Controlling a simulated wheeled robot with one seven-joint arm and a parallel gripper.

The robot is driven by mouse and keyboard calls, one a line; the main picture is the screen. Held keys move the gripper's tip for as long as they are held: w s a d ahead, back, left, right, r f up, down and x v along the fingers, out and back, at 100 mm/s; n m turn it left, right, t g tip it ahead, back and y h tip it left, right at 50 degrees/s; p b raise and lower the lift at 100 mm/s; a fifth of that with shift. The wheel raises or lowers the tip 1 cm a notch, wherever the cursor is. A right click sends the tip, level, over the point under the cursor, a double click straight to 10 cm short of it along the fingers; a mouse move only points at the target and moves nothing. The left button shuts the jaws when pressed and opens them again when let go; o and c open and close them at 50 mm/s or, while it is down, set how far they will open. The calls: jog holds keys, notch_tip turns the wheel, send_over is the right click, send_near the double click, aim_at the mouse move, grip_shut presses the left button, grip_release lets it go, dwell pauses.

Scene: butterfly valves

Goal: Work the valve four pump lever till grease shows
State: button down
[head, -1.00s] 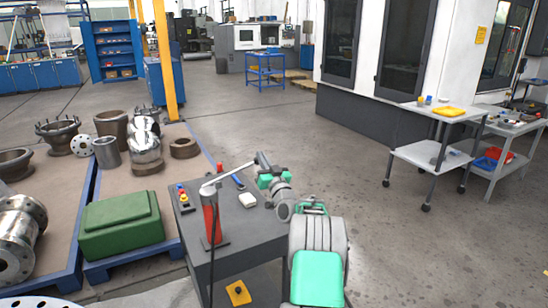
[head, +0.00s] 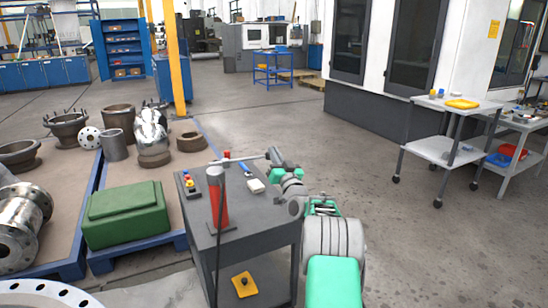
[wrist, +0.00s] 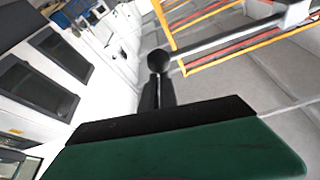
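The grease pump (head: 218,200) is a red cylinder with a grey cap, upright on the grey cart. Its pump lever (head: 240,160) runs from the cap to the right, nearly level. My gripper (head: 271,155) is at the lever's far end. In the wrist view, the lever (wrist: 230,36) ends in a dark ball knob (wrist: 158,60). My dark fingers (wrist: 157,90) are close together right at the knob and look shut on it. A dark hose hangs in front of the pump. I see no grease, and cannot tell which valve is number four.
The cart (head: 245,240) also carries a button box (head: 189,186) and a white item (head: 256,186). A green box (head: 125,213) and a shiny valve (head: 151,128) sit on pallets at left. A white-topped trolley (head: 440,150) stands right. The floor between is clear.

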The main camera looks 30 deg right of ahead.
jog(key=shift+f, duration=0.8)
notch_tip(320, 180, up, 4)
jog(key=d, duration=0.2)
jog(key=r+v, duration=0.1)
jog(key=v, duration=0.9)
jog(key=shift+a+r+b, duration=0.2)
jog(key=shift+a+b, duration=0.2)
jog(key=shift+b, duration=0.05)
jog(key=shift+s+r, duration=0.1)
notch_tip(320, 180, up, 9)
jog(key=a+n+y+p, duration=0.2)
jog(key=n+p, duration=0.1)
jog(key=p, duration=1.3)
jog(key=shift+w+a+n, duration=0.15)
jog(key=shift+w+n, duration=0.1)
jog(key=shift+n, duration=0.15)
